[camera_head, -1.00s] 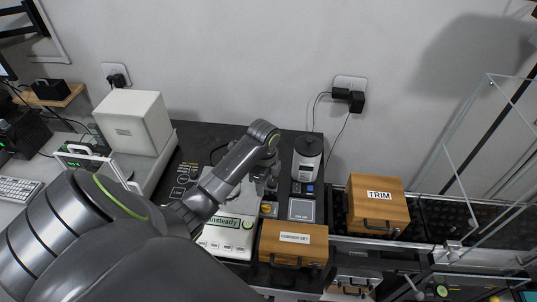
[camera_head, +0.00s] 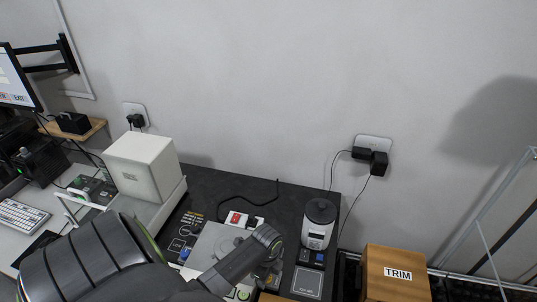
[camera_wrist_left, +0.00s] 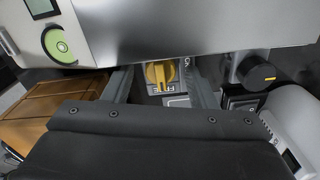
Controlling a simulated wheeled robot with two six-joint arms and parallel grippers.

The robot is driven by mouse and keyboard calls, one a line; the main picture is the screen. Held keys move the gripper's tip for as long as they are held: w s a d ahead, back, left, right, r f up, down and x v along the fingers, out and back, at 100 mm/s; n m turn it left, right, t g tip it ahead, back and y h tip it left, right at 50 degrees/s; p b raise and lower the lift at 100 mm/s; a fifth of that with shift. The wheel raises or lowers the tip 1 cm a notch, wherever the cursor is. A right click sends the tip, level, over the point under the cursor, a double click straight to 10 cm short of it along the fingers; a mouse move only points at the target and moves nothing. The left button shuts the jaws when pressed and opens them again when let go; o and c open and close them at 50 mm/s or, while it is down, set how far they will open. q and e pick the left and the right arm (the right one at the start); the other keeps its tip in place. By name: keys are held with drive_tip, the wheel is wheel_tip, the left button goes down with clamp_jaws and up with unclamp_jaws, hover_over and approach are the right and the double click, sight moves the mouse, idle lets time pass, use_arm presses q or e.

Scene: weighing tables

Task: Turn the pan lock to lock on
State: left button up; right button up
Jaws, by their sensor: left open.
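The pan lock is a yellow knob (camera_wrist_left: 158,74) on a light plate in the left wrist view. Its label, below it in the picture, reads FREE; lettering at its right is only partly readable. My left gripper (camera_wrist_left: 161,84) is open, with one finger on each side of the knob; I cannot tell whether they touch it. In the head view my left forearm hides the knob. My right gripper is not in view.
A black knob with a yellow mark (camera_wrist_left: 259,73) sits close to the right finger. A wooden box (camera_wrist_left: 50,105) is at the left in the wrist view. A grey-white canister device (camera_head: 318,225) and the TRIM box (camera_head: 396,274) stand to the right in the head view.

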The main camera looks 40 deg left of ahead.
use_arm(q)
drive_tip(key=c, duration=1)
drive_tip(key=shift+n+p, duration=0.35)
drive_tip(key=shift+n, duration=1.95)
drive_tip(key=o, duration=1)
drive_tip(key=shift+w+r, duration=0.1)
drive_tip(key=shift+w, duration=0.05)
